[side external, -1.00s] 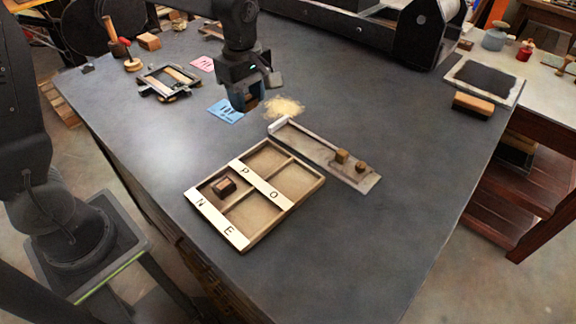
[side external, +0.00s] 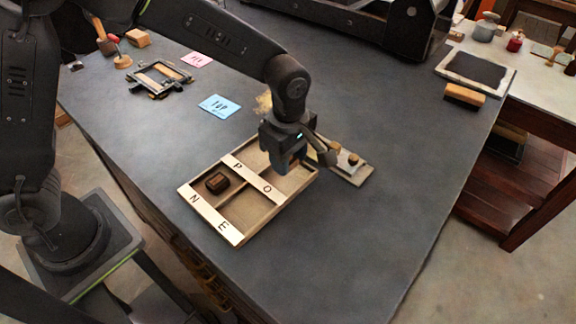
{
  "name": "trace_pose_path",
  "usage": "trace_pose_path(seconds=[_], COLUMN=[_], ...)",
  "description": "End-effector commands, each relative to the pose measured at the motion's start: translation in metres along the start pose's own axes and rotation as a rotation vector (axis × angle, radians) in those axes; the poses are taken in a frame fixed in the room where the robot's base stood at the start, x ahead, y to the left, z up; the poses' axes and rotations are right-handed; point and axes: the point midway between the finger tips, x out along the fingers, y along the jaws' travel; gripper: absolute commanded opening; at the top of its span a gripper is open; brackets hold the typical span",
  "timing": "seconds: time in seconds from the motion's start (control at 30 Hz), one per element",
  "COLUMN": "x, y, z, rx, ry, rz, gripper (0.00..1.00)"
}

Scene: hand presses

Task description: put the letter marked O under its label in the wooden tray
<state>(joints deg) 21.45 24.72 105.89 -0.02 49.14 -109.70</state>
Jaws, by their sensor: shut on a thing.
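The wooden tray (side external: 282,205) lies on the dark table with label strips marked P, O, N and E. The O label (side external: 267,188) is on its middle strip. My gripper (side external: 280,170) is over the tray's back right part, behind the O label, pointing down. It is shut on a letter block, which the gripper hides; I cannot read its mark or tell if it touches the tray floor. A dark letter block (side external: 217,182) sits in the compartment between the N and P labels. The compartment behind the E label is empty.
A metal stick (side external: 366,178) with small blocks lies right of the tray, partly behind my gripper. A blue card (side external: 219,105), a pink card (side external: 196,59) and a small frame (side external: 160,78) lie farther back. The table in front of the tray is clear.

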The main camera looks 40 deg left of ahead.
Motion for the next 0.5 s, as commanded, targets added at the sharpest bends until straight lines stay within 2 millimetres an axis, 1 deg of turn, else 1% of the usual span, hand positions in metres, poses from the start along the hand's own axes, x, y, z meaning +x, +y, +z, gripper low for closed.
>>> trace_pose_path(seconds=[0.03, 0.1, 0.2, 0.5], x=[0.010, 0.020, 0.029, 0.031], y=[-0.001, -0.001, -0.001, -0.001], z=[-0.001, -0.001, -0.001, -0.001], rx=[0.000, 0.000, 0.000, 0.000], ry=[0.002, 0.002, 0.001, 0.001], rz=[-0.005, -0.005, -0.003, -0.001], gripper=[0.19, 0.19, 0.19, 0.19])
